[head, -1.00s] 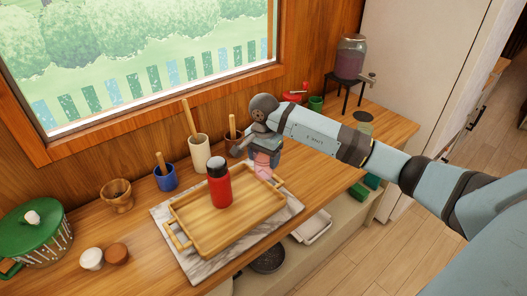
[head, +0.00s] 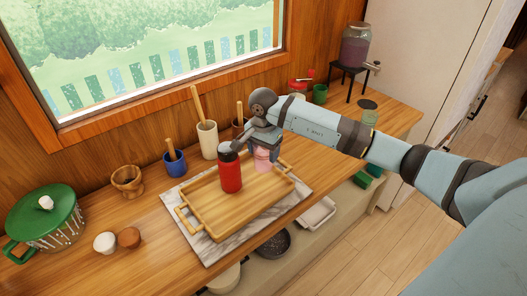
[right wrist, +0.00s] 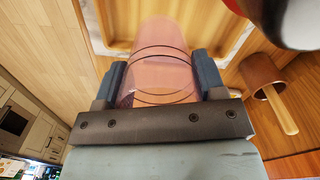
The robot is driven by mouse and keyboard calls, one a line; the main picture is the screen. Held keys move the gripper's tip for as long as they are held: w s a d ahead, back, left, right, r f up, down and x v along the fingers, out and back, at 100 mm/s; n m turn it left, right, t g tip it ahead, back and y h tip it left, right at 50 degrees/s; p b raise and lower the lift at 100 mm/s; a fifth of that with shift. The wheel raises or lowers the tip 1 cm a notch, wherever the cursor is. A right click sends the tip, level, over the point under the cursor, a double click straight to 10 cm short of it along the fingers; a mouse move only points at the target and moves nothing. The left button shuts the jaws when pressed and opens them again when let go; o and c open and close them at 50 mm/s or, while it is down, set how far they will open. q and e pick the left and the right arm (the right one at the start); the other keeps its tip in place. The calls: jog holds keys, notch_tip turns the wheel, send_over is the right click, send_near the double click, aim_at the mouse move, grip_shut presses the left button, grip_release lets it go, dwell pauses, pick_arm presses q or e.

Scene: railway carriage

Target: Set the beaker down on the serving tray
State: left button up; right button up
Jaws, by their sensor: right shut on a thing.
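The beaker (head: 263,161) is pink and see-through. My right gripper (head: 262,145) is shut on it and holds it upright at the back right part of the wooden serving tray (head: 215,228). In the right wrist view the beaker (right wrist: 160,65) sits between the two blue-grey fingers (right wrist: 160,85). Whether its base touches the tray I cannot tell. A red bottle with a dark cap (head: 230,172) stands on the tray just left of the beaker. My left gripper does not show.
The tray lies on a marble board (head: 208,253). Behind it stand a blue cup (head: 175,163) and a cream cup (head: 208,141) with wooden handles. A wooden mortar (head: 128,180), two small round pots and a green pot (head: 45,215) are at left. The tray's front is bare.

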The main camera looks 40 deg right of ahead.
aim_at(264, 167)
notch_tip(264, 167, down, 5)
jog(key=b, duration=0.3)
jog(key=shift+f+b, duration=0.3)
jog(key=shift+b, duration=0.25)
jog(key=shift+f, duration=0.25)
jog(key=shift+f+b, duration=0.2)
jog(key=shift+b, duration=0.15)
jog(key=o, duration=1)
notch_tip(264, 167, up, 14)
jog(key=shift+f+b, duration=0.1)
jog(key=shift+b, duration=0.35)
